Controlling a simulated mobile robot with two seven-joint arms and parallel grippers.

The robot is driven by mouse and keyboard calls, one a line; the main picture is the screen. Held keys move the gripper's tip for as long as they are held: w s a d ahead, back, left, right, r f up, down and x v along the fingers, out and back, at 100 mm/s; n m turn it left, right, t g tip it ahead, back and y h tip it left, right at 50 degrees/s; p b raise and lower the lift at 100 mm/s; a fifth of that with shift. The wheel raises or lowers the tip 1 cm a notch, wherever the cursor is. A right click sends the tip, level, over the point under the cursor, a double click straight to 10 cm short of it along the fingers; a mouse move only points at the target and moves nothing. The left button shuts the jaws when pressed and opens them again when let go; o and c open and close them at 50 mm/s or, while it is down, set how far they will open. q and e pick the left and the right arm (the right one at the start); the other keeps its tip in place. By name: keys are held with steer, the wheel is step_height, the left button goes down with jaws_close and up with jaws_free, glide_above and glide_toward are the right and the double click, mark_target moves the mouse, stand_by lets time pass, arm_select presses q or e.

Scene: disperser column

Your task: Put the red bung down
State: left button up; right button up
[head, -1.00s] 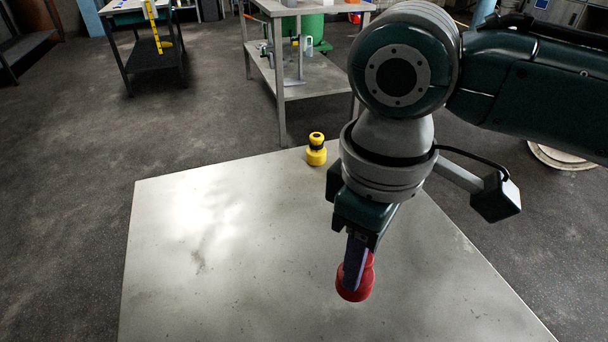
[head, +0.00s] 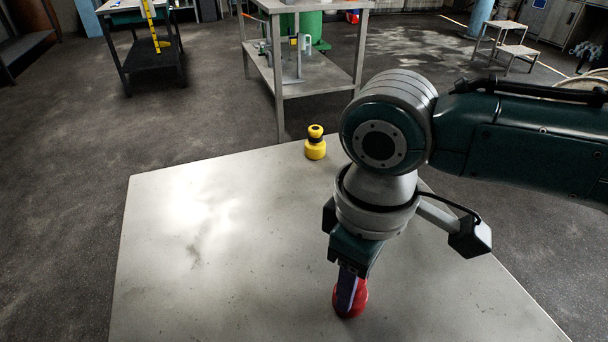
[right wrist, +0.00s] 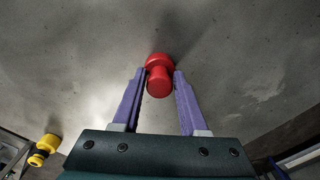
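The red bung (head: 356,302) is between the fingertips of my right gripper (head: 349,291), low over the bare grey table top (head: 230,270). In the right wrist view the red bung (right wrist: 160,78) shows a wide head and a narrower knob, with a purple finger of the right gripper (right wrist: 160,82) close against each side. The gripper looks shut on the knob. A dark shadow lies by the bung. I cannot tell for sure whether its base touches the table. My left gripper is not in view.
A yellow bung-like object with a black band (head: 315,143) stands at the table's far edge. The table's left and middle are clear. Beyond it stand a metal shelf table (head: 320,82), a dark workbench (head: 155,68) and a step stool (head: 507,42).

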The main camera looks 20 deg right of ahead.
steer(key=shift+o, duration=1.1)
step_height(320, 180, up, 11)
steer(key=p, duration=0.4)
steer(key=s+a+m+t+y, duration=0.1)
steer(key=s+a+t+y, duration=0.15)
steer(key=s+a, duration=0.3)
steer(key=s+d+m+t+h, duration=0.1)
steer(key=s+d+m, duration=0.3)
steer(key=s+d, duration=0.4)
steer(key=d+h, duration=0.1)
steer(key=d, duration=0.1)
steer(key=shift+d+f+m, duration=0.3)
